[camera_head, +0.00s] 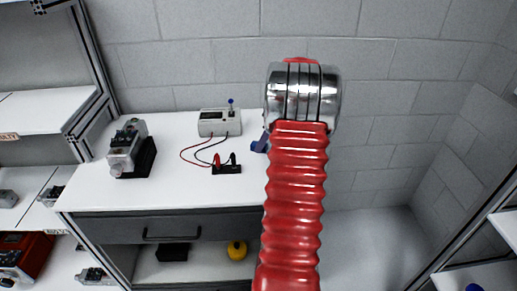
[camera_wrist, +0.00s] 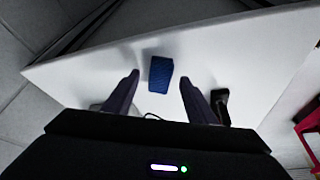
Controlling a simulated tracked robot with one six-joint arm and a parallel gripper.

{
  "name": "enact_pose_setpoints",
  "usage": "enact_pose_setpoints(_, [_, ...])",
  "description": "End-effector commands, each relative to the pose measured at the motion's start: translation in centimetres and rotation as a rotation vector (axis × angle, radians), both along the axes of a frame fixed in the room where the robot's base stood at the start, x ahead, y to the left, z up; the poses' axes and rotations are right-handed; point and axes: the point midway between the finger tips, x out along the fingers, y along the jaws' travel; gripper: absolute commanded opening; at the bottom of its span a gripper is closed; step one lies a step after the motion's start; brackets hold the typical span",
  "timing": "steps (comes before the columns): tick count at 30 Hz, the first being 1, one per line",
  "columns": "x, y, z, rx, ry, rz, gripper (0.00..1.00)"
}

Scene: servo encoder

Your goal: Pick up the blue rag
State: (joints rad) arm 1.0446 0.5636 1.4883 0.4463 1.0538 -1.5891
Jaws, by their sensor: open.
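The blue rag (camera_wrist: 160,74) is a small, dark blue, textured rectangle on the white worktop in the wrist view. My gripper (camera_wrist: 158,80) is open and empty, with its two dark fingers pointing toward the rag. The rag appears between the fingertips in the picture, and I see no contact. In the head view my red ribbed arm hides most of the gripper. A small dark blue patch (camera_head: 260,146) shows just left of the arm there; I cannot tell whether it is the rag or a finger.
The white worktop (camera_head: 185,190) also holds a grey meter (camera_head: 219,122) with red and black leads, a black terminal block (camera_head: 227,169) and a metal servo unit (camera_head: 129,150). A dark drawer (camera_head: 170,228) is below. A grey block wall stands behind.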

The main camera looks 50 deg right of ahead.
Motion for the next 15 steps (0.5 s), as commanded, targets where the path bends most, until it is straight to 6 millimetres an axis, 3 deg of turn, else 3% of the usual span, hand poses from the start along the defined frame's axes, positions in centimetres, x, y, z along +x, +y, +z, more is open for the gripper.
enact_pose_setpoints(4, [0.52,0.23,-1.34,0.001,0.000,0.000,0.52])
enact_pose_setpoints(15, [0.59,0.23,-1.49,0.000,0.000,0.000,0.52])
